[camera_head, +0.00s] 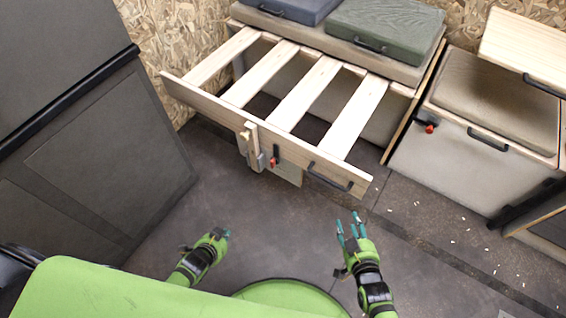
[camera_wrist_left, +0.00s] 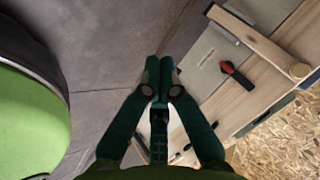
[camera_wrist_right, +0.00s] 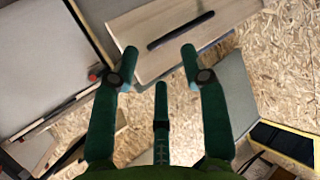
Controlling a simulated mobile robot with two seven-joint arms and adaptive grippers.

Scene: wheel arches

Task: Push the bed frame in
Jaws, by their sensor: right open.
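The bed frame (camera_head: 265,135) is a pale wooden slatted frame, pulled out from the bench with its slats spanning open gaps. Its front board carries a black bar handle (camera_head: 329,177), a red-knobbed latch (camera_head: 274,158) and a wooden leg block (camera_head: 250,141). My left gripper (camera_head: 226,233) is in front of the board, apart from it and lower left; in the left wrist view its fingertips are together with nothing between them. My right gripper (camera_head: 348,223) is open and empty, apart from the board and below its right end. The right wrist view shows a board with a black handle (camera_wrist_right: 181,30) beyond the fingers.
A bench with a beige base cushion (camera_head: 400,68) and green cushion (camera_head: 385,28) stands behind the frame. A cushioned cabinet (camera_head: 480,110) with a red latch is at right, and a dark grey panel (camera_head: 110,160) at left. Dark floor (camera_head: 290,225) lies clear between me and the frame.

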